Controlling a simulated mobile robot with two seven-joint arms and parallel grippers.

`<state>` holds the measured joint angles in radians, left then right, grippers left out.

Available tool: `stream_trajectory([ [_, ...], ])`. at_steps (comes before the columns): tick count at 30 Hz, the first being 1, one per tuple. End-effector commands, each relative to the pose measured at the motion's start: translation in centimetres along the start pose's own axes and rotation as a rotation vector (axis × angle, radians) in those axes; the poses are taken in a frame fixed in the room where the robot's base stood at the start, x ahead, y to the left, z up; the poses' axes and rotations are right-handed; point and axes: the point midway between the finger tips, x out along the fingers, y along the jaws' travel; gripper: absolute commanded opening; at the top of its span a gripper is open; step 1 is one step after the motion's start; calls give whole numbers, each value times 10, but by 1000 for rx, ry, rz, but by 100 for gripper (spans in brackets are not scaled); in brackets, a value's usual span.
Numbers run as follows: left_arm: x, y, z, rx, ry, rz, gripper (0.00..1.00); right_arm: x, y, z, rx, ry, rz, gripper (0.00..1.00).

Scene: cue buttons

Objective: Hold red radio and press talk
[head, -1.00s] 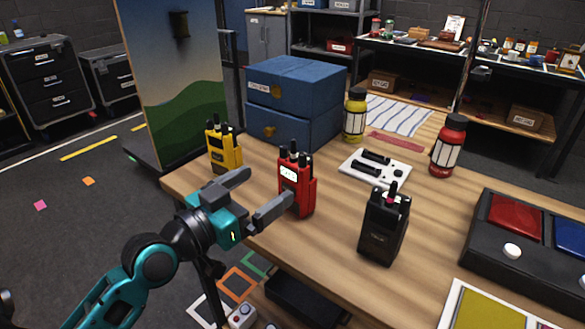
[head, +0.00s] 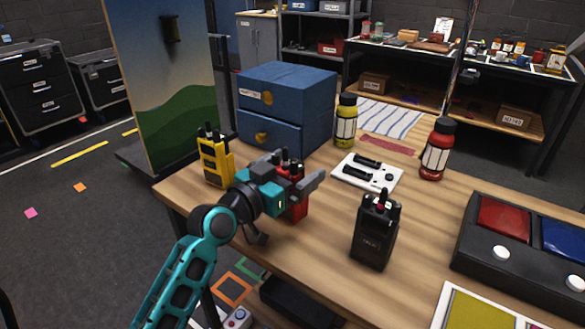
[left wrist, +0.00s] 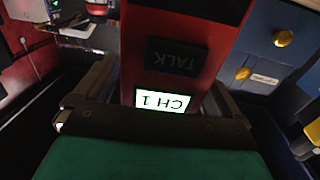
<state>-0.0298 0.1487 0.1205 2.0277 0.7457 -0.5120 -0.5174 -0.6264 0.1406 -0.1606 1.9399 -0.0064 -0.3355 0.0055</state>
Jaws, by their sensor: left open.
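The red radio (head: 298,205) stands upright on the wooden table and is partly hidden behind my left gripper (head: 298,170). In the left wrist view the red radio (left wrist: 178,92) fills the space between the fingers, with a dark TALK button and a lit CH 1 screen facing the camera. My left gripper is open, with one finger on each side of the radio. I cannot tell whether either finger touches it. My right gripper is not in view.
A yellow radio (head: 215,162) stands left of the gripper, and a black radio (head: 374,238) to its right. A button console (head: 480,250) lies far right.

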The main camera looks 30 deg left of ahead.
Motion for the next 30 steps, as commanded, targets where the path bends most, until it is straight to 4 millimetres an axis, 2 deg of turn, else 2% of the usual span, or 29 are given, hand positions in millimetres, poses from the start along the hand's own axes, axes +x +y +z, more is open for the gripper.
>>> stream_trajectory([
  [4, 0, 0, 0, 0, 0, 0, 96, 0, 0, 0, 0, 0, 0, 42],
  [23, 0, 0, 0, 0, 0, 0, 36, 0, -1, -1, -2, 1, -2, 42],
  [30, 0, 0, 0, 1, 0, 0, 36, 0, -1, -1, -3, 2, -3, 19],
])
